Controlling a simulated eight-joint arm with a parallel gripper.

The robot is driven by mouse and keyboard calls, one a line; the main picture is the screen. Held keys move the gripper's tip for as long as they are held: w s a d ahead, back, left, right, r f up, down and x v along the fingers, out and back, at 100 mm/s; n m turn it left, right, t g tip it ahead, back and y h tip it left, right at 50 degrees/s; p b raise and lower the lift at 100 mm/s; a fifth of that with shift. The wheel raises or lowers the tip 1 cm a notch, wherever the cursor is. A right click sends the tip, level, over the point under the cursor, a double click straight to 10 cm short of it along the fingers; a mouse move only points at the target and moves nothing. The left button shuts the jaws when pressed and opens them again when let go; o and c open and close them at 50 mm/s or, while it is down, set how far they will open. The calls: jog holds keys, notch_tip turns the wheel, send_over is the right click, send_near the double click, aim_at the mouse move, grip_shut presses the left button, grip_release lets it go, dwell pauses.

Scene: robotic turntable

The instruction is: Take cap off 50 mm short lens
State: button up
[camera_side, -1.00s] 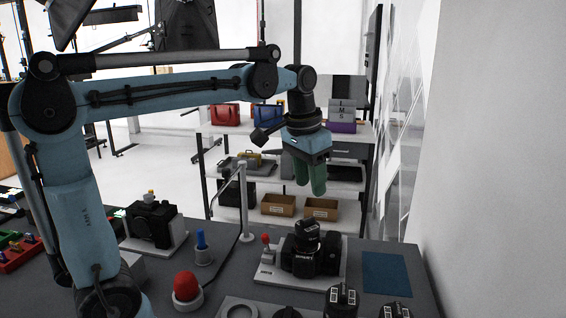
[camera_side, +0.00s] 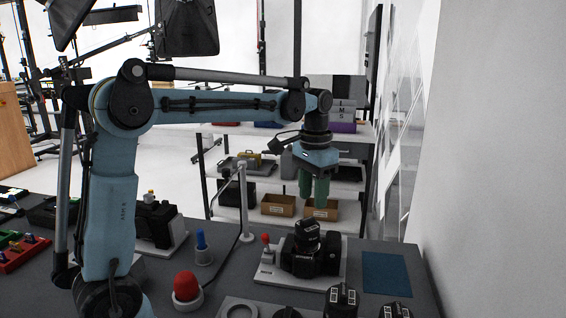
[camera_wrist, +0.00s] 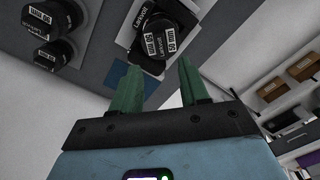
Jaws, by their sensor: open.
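A black camera (camera_side: 312,262) with an upright capped lens (camera_side: 306,236) sits on a pale plate. In the wrist view this lens (camera_wrist: 163,40) carries white labels, one reading 50 mm. Two more dark capped lenses stand at the front edge of the side view, one nearer the middle (camera_side: 341,300) and one to its right (camera_side: 396,311). A pair of labelled lenses shows at the upper left of the wrist view (camera_wrist: 52,35). I cannot tell which lens is the short one. My gripper (camera_side: 313,198), with green fingers (camera_wrist: 158,68), is open and empty, above and apart from the camera.
A thin post (camera_side: 243,205) and a red-topped peg (camera_side: 266,243) stand near the camera. A red button (camera_side: 186,286) and blue peg (camera_side: 201,242) are left of it. A blue mat (camera_side: 386,274) lies clear at right, near the wall (camera_side: 490,180).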

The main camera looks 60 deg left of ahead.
aim_at(309, 218)
jog(key=shift+s+a+f, duration=0.1)
jog(key=shift+s+f, duration=0.05)
jog(key=shift+f, duration=1.25)
jog(key=shift+s+a+f, duration=0.1)
jog(key=shift+s+f, duration=0.05)
jog(key=shift+f, duration=1.2)
grip_shut()
